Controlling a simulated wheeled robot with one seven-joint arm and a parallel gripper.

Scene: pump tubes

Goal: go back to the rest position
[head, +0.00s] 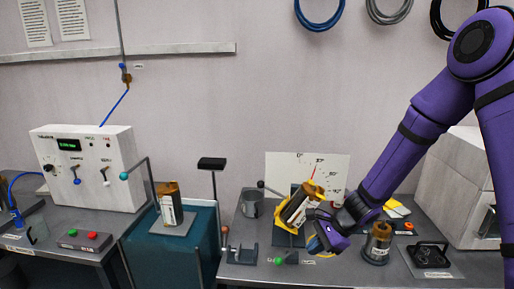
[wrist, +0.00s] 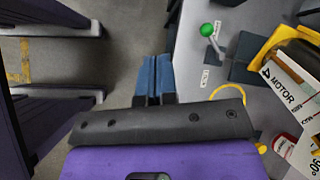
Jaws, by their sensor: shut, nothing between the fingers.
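My purple arm reaches in from the right in the head view. My gripper (head: 316,244) hangs low over the front of the right table, beside the yellow cradle. In the wrist view its two blue fingers (wrist: 152,76) are together with nothing between them, over the grey floor by the table edge. A brown motor (head: 296,208) with a white label lies tilted in the yellow cradle (head: 281,222), up and left of my gripper. The labelled motor (wrist: 291,75) also shows at the right of the wrist view, apart from the fingers.
A green-knobbed lever (head: 279,261) stands near the table's front edge; its knob shows in the wrist view (wrist: 207,30). Brown canisters stand on the teal cabinet (head: 169,204) and right of my gripper (head: 377,243).

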